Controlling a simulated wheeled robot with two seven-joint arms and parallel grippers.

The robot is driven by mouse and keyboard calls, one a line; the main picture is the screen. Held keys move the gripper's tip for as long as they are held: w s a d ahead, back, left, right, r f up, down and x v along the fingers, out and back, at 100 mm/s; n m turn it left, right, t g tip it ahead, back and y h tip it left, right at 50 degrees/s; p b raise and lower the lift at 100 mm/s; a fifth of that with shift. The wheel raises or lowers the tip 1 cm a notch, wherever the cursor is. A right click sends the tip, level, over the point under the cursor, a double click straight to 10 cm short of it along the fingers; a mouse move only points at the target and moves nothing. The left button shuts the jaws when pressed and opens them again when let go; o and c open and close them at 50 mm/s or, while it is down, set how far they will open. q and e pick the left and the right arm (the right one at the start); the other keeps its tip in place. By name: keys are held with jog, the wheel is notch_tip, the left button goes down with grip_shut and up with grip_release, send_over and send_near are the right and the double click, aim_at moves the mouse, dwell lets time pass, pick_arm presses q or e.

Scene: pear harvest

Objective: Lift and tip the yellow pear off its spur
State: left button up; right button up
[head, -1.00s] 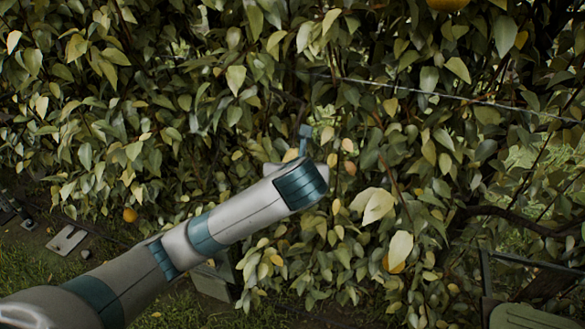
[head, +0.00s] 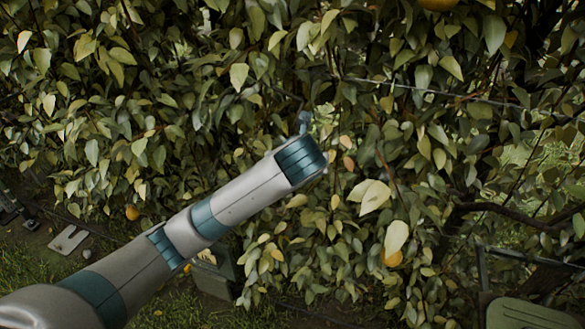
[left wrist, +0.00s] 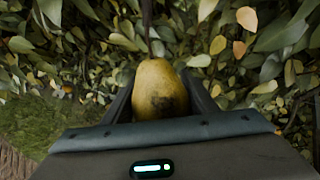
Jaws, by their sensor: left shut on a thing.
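The yellow pear (left wrist: 160,92) hangs upright in the left wrist view, with a dark, rough patch on its lower front. A dark twig (left wrist: 147,22) runs down to its top; whether the pear is still joined to the spur there I cannot tell. My left gripper (left wrist: 161,86) is shut on the pear, one finger on each side. In the head view my left arm reaches into the foliage and hides this pear and most of the gripper. My right gripper is in neither view.
Dense leaves surround the hold. Other yellow fruits show at the top right (head: 437,4), lower right (head: 392,257) and lower left (head: 132,212). A wire (head: 430,92) crosses the right side of the hedge. A green box-like thing (head: 525,313) stands at the lower right corner.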

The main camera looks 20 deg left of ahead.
pick_arm(q)
jog(key=shift+s, duration=0.1)
dwell(0.4)
jog(key=shift+s+r+g, duration=0.2)
jog(key=shift+r+g, duration=0.05)
jog(key=shift+g, duration=0.25)
jog(key=shift+d+r, duration=0.2)
jog(key=shift+d, duration=0.2)
jog(key=shift+s+a+f+g+h, duration=0.2)
jog(key=shift+s+a+g+h, duration=0.1)
jog(key=shift+s+g, duration=0.1)
jog(key=shift+d, duration=0.1)
